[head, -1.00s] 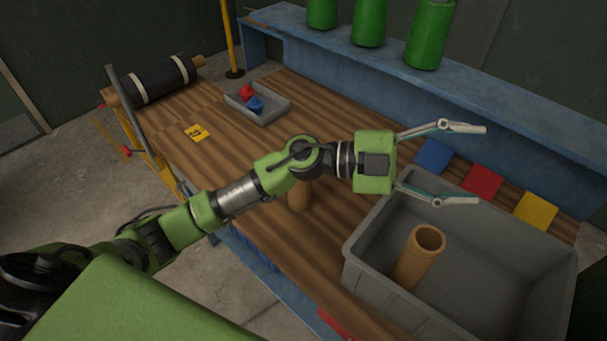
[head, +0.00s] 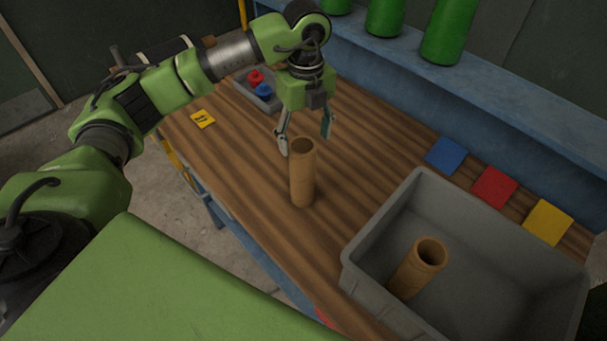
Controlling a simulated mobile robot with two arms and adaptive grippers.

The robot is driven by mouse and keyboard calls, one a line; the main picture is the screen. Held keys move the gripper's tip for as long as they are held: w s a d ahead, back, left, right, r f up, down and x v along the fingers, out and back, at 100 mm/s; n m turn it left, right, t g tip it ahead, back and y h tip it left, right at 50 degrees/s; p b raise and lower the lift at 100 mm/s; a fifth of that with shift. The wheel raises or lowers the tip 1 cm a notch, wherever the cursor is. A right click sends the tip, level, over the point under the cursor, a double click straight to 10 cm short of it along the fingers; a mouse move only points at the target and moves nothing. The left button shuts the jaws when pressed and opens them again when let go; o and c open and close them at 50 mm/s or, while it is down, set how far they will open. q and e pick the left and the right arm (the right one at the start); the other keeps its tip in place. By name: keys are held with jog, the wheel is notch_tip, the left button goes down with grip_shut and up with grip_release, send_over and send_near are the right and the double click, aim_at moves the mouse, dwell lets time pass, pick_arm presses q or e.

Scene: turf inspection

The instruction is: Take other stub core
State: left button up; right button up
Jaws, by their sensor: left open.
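One brown, hollow stub core (head: 302,178) stands upright on the wooden bench, left of the grey bin. A second stub core (head: 418,270) leans inside the grey bin (head: 375,222). My left gripper (head: 305,143) points down with its jaws open, its fingertips near the top of the standing core. One finger is to the left of the core's rim and the other is to the right and behind. I cannot tell whether either finger touches it. My right gripper is not in view.
Blue (head: 446,155), red (head: 494,187) and yellow (head: 548,222) squares lie behind the bin. A small grey tray (head: 243,88) holds red and blue items. A yellow tag (head: 203,119) lies at the left. Green cylinders (head: 450,30) stand on the blue shelf (head: 500,95).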

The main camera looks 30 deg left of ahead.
aim_at(303, 169)
pick_arm(q)
notch_tip(303, 169, down, 6)
jog(key=shift+f+p, duration=0.15)
jog(key=shift+p, duration=0.55)
jog(key=shift+f, duration=0.2)
jog(key=f+p, duration=0.2)
jog(key=f, duration=0.2)
jog(key=shift+s+a+f+p, duration=0.1)
jog(key=shift+a+f+p, duration=0.05)
jog(key=shift+a+p, duration=0.2)
jog(key=shift+f, duration=0.3)
jog(key=c, duration=1.3)
